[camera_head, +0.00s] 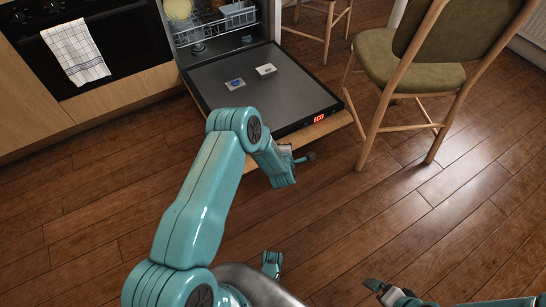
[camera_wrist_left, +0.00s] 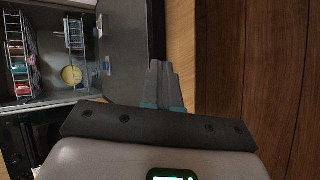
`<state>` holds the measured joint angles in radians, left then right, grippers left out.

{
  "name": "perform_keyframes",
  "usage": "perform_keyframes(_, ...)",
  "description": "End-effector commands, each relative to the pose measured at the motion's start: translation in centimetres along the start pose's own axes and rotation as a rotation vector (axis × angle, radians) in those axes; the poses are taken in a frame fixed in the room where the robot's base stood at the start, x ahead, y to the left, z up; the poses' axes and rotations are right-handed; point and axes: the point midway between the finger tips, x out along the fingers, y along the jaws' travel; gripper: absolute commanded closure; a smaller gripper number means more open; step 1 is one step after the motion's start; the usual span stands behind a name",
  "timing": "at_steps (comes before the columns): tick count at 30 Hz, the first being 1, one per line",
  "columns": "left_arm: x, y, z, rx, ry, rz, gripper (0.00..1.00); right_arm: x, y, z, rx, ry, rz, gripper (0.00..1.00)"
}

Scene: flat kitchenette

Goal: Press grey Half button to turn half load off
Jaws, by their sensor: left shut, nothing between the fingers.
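The dishwasher door (camera_head: 245,105) is folded down flat, its control edge facing me. A red lit display (camera_head: 319,118) on that edge seems to read "ECO". The grey Half button is too small to make out or is hidden by my left arm. My left gripper (camera_head: 305,158) is just in front of the door's edge, left of and nearer than the display. In the left wrist view its fingers (camera_wrist_left: 163,85) are shut and empty, over the door's wooden front edge (camera_wrist_left: 182,45). My right gripper (camera_head: 385,290) is low over the floor, away from the door; its jaws are unclear.
The open dishwasher holds a rack (camera_head: 225,22) and a yellow dish (camera_head: 178,9). A wooden chair (camera_head: 420,75) with a green seat stands right of the door. A towel (camera_head: 75,52) hangs on the oven at left. The wooden floor (camera_head: 380,220) in front is clear.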

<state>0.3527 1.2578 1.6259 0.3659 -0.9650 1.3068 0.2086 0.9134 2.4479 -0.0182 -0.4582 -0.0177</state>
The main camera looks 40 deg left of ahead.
Motion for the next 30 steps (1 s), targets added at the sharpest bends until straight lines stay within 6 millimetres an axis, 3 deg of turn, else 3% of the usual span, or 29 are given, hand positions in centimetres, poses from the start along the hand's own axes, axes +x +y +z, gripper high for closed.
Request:
perform_keyframes(1, 1.4, -2.0, -0.8, -0.003, 0.008, -0.001, 1.00, 2.1, 0.6, 0.3, -0.001, 0.002, 0.000, 0.00)
perform_keyframes(10, 4.4, -7.2, -3.2, -0.006, 0.031, -0.025, 1.00, 6.1, 2.1, 0.8, 0.003, 0.006, 0.001, 0.00)
perform_keyframes(30, 4.5, -7.8, -3.2, -0.006, 0.034, -0.028, 1.00, 6.5, 2.3, 0.9, 0.004, 0.006, 0.001, 0.00)
